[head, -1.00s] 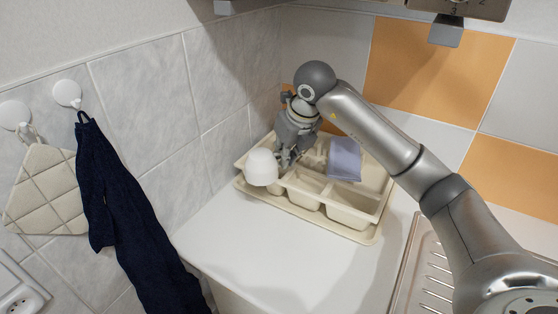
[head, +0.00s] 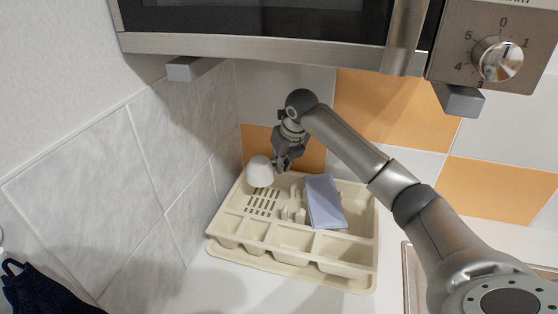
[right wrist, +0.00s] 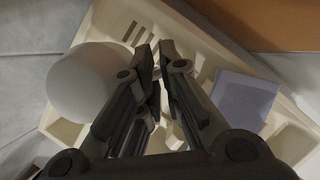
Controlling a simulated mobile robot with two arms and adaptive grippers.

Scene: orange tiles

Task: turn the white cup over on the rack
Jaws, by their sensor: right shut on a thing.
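The white cup (head: 260,172) is over the back left part of the cream rack (head: 296,270), near the tiled wall. Its closed rounded end faces up and no opening shows. My right gripper (head: 279,167) is just right of the cup and shut on it. In the right wrist view the cup (right wrist: 84,82) is a smooth white dome left of the nearly closed fingers (right wrist: 158,62); the exact grip point is hidden. I cannot tell whether the cup's rim touches the rack. My left gripper is not in view.
A lilac folded cloth-like item (head: 325,202) stands in the rack, right of the gripper. A microwave (head: 270,45) hangs above. The left wall is close to the cup. A metal sink edge (head: 408,275) lies at right; slots beside the cup are empty.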

